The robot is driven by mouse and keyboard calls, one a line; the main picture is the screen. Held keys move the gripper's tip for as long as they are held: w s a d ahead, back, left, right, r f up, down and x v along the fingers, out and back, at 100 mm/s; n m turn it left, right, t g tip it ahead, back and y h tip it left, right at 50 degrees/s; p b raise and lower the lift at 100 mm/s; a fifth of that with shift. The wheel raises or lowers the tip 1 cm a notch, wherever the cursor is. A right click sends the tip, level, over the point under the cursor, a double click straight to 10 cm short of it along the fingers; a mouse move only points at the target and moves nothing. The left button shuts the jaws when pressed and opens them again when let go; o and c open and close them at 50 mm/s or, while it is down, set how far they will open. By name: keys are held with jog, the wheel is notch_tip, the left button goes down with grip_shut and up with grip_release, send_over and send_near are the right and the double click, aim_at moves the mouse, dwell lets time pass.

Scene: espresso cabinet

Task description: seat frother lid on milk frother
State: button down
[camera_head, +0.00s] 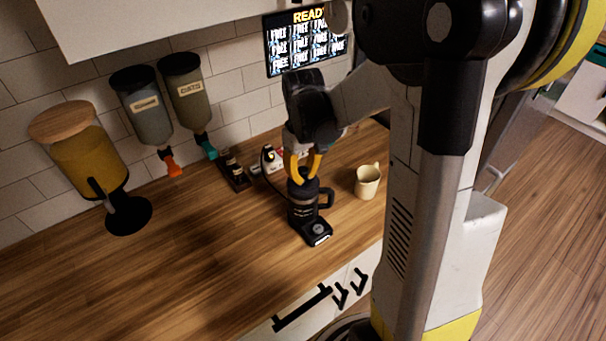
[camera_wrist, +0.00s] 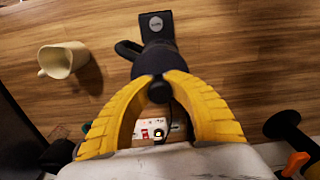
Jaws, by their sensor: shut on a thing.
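The black milk frother (camera_head: 303,211) stands upright on the wooden counter, its handle to the right and its base with a round dial toward the front. My gripper (camera_head: 303,172) is directly above it, pointing down. In the wrist view, the yellow fingers of my gripper (camera_wrist: 160,84) are closed on the dark round knob of the frother lid (camera_wrist: 159,92). The lid is at the frother's top; whether it is fully down or slightly apart cannot be told. The frother's base (camera_wrist: 157,27) shows beyond the fingers in the wrist view.
A cream mug (camera_head: 367,181) stands right of the frother; it also shows in the wrist view (camera_wrist: 62,60). A small dark rack (camera_head: 233,172) and a power strip (camera_head: 272,157) lie behind. Dispensers (camera_head: 146,107) hang at the wall. Counter to the left front is clear.

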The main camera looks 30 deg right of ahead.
aim_at(303, 169)
jog(key=shift+f, duration=0.15)
jog(key=c, duration=1.3)
grip_release()
notch_tip(303, 169, up, 12)
jog(key=shift+r, duration=0.1)
